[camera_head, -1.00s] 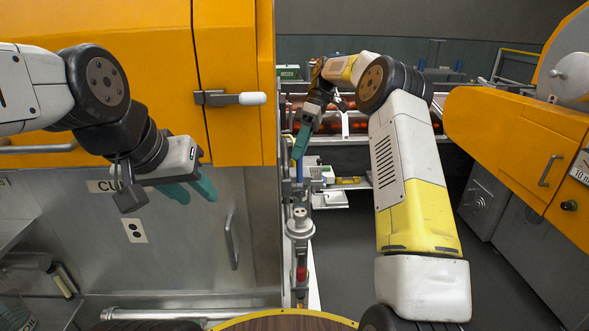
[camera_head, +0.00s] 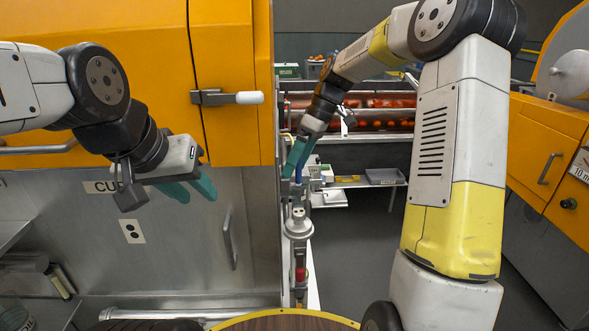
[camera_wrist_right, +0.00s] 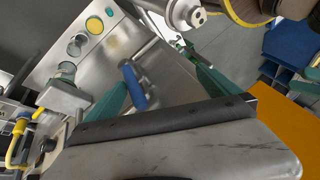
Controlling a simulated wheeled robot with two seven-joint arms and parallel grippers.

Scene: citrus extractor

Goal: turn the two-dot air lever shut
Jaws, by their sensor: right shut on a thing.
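A lever with a blue handle (camera_head: 299,173) stands roughly upright beside the steel cabinet in the head view. In the right wrist view its blue handle (camera_wrist_right: 133,86) lies between the teal fingers, close to the left one. My right gripper (camera_head: 297,158) is shut on the blue lever; the fingers partly hide it in the head view. A grey metal fitting with two dark dots on its end (camera_head: 298,212) stands just below and nearer; I cannot tell whether those dots mark this lever. My left gripper (camera_head: 189,189) is open and empty in front of the cabinet.
An orange door (camera_head: 232,62) is above. A panel with yellow and green round parts (camera_wrist_right: 94,25) is near the lever. Floor shows right of the fittings.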

